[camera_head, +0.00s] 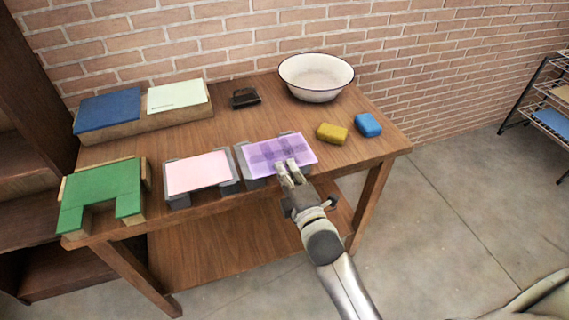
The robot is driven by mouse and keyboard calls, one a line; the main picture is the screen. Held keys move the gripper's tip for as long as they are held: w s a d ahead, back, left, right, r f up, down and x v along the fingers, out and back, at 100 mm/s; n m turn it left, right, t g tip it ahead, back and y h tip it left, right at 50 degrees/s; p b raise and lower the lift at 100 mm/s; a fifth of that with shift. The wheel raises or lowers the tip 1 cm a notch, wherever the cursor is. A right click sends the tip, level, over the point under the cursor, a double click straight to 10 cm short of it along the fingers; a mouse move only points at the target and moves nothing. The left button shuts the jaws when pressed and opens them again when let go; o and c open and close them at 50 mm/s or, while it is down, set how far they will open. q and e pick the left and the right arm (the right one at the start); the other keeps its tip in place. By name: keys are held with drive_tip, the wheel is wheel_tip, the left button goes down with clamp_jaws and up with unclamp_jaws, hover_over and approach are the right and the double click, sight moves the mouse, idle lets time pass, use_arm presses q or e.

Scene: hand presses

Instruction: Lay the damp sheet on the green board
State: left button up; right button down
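The green board (101,186) has a notch in its front edge and rests on a wooden support at the table's left front; nothing lies on it. A pale pink sheet (198,173) lies on a grey stand in the middle front. A purple checked sheet (270,152) lies on another grey stand to its right. Which sheet is damp I cannot tell. My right gripper (290,172) is at the front edge of the purple sheet, its two fingertips overlapping that edge in the picture. Whether they grip it is unclear. My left gripper is out of view.
A dark object (245,97), a white basin (316,77), a yellow sponge (332,133) and a blue sponge (368,125) stand on the wooden table (222,129).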

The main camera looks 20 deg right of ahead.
drive_tip(key=s+p, duration=0.1)
drive_tip(key=s, duration=1.4)
drive_tip(key=shift+s+d, duration=0.25)
drive_tip(key=shift+d, duration=0.05)
drive_tip(key=shift+r, duration=0.1)
wheel_tip(320, 180, up, 6)
drive_tip(key=s+d, duration=0.1)
drive_tip(key=s, duration=0.1)
drive_tip(key=shift+s+h+b, duration=0.25)
drive_tip(key=shift+h+b, duration=0.05)
drive_tip(key=shift+b, duration=0.1)
drive_tip(key=shift+d, duration=0.1)
